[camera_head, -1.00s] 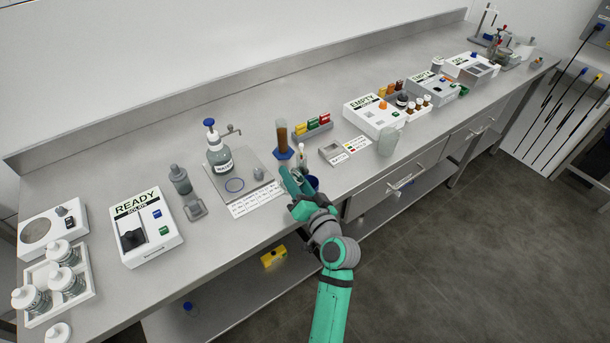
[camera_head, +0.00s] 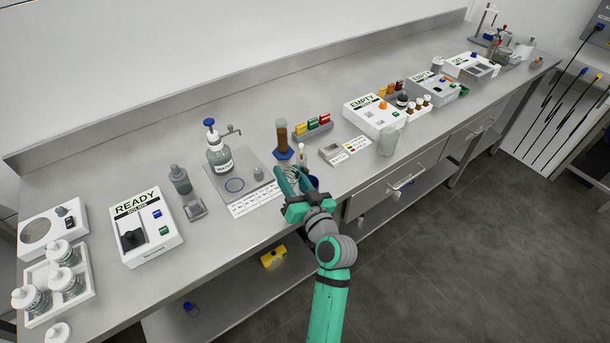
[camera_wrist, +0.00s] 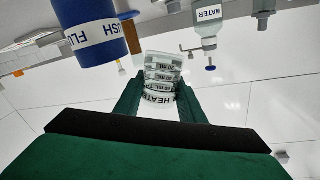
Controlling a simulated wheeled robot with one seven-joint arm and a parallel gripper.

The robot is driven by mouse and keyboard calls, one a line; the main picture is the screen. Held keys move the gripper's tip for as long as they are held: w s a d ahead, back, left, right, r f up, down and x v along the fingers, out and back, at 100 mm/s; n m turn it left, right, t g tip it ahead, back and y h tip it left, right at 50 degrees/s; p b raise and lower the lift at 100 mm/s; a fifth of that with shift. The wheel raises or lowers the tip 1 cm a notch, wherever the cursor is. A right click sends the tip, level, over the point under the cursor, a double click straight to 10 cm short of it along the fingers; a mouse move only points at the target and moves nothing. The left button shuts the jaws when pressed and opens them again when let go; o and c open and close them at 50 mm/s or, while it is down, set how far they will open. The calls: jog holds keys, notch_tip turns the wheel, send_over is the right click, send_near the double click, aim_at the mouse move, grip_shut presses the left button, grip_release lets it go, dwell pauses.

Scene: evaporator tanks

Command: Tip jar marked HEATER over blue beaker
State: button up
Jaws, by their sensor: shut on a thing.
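My gripper (camera_wrist: 160,100) is shut on a clear glass jar marked HEATER (camera_wrist: 163,74), with its dark green fingers on both sides of it. I cannot tell its exact tilt or contents. In the head view my gripper (camera_head: 289,183) is above the bench's front edge, and the jar is mostly hidden between the fingers. The blue beaker (camera_wrist: 88,25), labelled FLUSH, is up and left of the jar in the wrist view, cut off by the top edge. In the head view only a bit of the blue beaker (camera_head: 313,182) shows, right of my gripper.
A brown-filled cylinder (camera_head: 282,139) on a blue base stands just behind my gripper. A WATER bottle (camera_head: 218,157) stands on a plate to the left.

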jog(key=shift+s+a+r+n, duration=0.15)
jog(key=shift+a+r+n, duration=0.1)
jog(key=shift+r+n, duration=0.4)
jog(key=shift+s+a+r+n, duration=0.15)
jog(key=shift+a+r+n, duration=0.2)
jog(key=shift+n, duration=0.45)
jog(key=shift+s+a+r+n, duration=0.2)
jog(key=shift+r+n, duration=0.3)
jog(key=shift+n, duration=0.25)
